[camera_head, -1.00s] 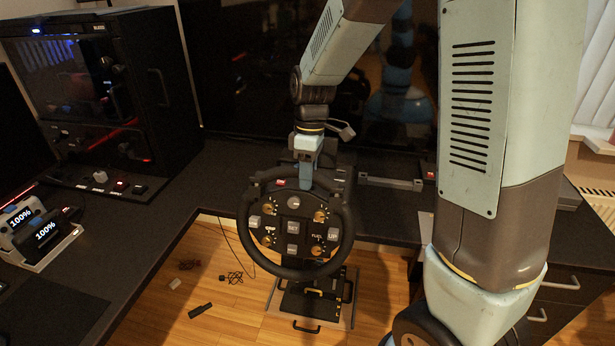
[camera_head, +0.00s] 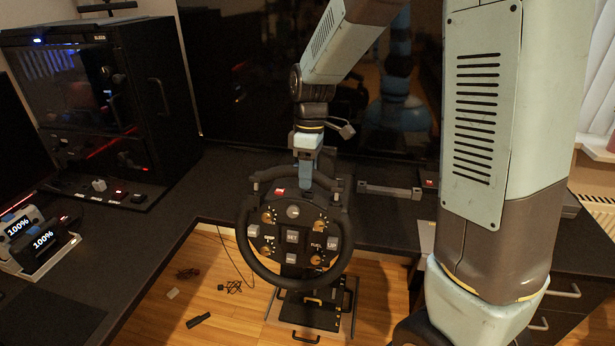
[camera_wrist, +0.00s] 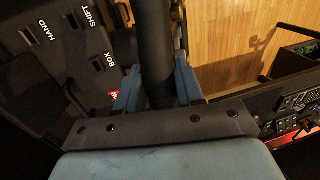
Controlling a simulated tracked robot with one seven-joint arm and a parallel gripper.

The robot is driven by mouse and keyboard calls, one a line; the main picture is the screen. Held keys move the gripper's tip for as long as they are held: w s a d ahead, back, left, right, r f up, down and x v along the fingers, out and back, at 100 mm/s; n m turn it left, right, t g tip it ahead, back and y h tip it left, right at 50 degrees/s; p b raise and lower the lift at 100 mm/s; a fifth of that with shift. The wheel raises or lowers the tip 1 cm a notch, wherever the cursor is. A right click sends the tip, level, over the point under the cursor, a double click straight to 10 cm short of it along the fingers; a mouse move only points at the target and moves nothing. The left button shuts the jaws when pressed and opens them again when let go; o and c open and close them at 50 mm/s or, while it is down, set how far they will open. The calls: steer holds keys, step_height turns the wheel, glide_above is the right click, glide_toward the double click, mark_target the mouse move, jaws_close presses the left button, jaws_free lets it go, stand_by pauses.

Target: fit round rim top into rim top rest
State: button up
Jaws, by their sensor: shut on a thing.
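The round rim top (camera_head: 328,181), a dark curved bar, is at the upper edge of the black steering wheel (camera_head: 291,236). My gripper (camera_head: 305,184) reaches down from above with its blue fingers shut on the bar. In the wrist view the bar (camera_wrist: 154,50) runs between the two blue fingers (camera_wrist: 157,92). The bar appears a little above the wheel's side grips; I cannot tell whether its ends touch them. A low grey bracket (camera_head: 390,190) stands on the desk right of the wheel and may be the rim top rest; nothing shows lying in it.
A black computer case (camera_head: 160,95) stands at the back left, with a switch strip in front. A charger with battery packs (camera_head: 40,243) is at the left edge. My arm covers much of the right side.

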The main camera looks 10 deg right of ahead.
steer(key=shift+w+d+r, duration=0.1)
steer(key=shift+w+r, duration=0.2)
steer(key=shift+r, duration=0.5)
